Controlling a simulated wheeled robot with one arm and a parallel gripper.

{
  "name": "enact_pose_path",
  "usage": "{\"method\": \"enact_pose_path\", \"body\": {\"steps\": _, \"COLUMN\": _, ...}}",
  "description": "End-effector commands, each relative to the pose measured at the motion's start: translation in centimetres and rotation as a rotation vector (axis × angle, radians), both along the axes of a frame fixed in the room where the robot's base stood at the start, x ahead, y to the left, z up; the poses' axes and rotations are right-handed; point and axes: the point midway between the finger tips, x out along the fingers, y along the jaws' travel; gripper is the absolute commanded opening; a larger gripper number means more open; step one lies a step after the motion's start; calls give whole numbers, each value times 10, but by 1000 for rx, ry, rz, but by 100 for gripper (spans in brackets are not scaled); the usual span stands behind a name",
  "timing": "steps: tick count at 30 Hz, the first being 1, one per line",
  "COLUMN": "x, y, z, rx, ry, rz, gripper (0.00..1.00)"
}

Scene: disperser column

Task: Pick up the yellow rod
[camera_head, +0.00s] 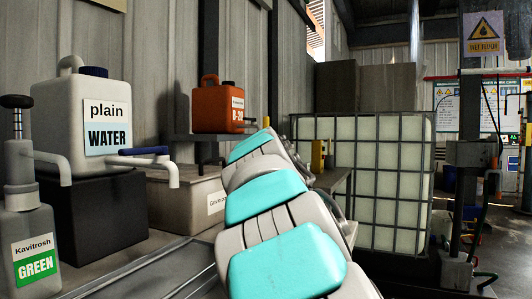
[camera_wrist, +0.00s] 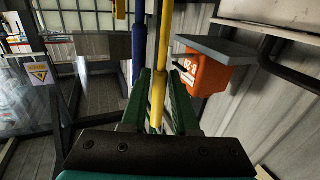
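The yellow rod (camera_wrist: 161,55) runs down from the top of the wrist view into the space between the two green fingers of my gripper (camera_wrist: 160,84). The fingers look open, one on either side of the rod, with a narrow gap at the tips. The lower part of the rod thins and ends deep between the fingers near the dark palm. A blue rod (camera_wrist: 138,50) hangs just left of the yellow rod, outside the fingers.
An orange canister (camera_wrist: 202,72) stands right of my gripper by a grey shelf (camera_wrist: 235,50); it also shows in the head view (camera_head: 219,105). A white water jug (camera_head: 60,110) and a grey pump bottle (camera_head: 30,225) stand at left. A caged white tank (camera_head: 375,180) stands behind my arm.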

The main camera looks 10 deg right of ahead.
Motion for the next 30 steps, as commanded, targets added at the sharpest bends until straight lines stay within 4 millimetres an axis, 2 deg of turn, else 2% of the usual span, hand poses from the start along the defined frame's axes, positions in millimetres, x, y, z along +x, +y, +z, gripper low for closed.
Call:
{"method": "enact_pose_path", "body": {"steps": 4, "x": 13, "y": -2, "z": 1, "rx": 0, "ry": -2, "rz": 2, "gripper": 28}}
{"method": "enact_pose_path", "body": {"steps": 11, "x": 14, "y": -3, "z": 1, "rx": 0, "ry": -2, "rz": 1, "gripper": 28}}
{"method": "enact_pose_path", "body": {"steps": 19, "x": 14, "y": -3, "z": 1, "rx": 0, "ry": -1, "rz": 1, "gripper": 0}}
{"method": "enact_pose_path", "body": {"steps": 30, "x": 14, "y": -3, "z": 1, "rx": 0, "ry": -1, "rz": 1, "gripper": 0}}
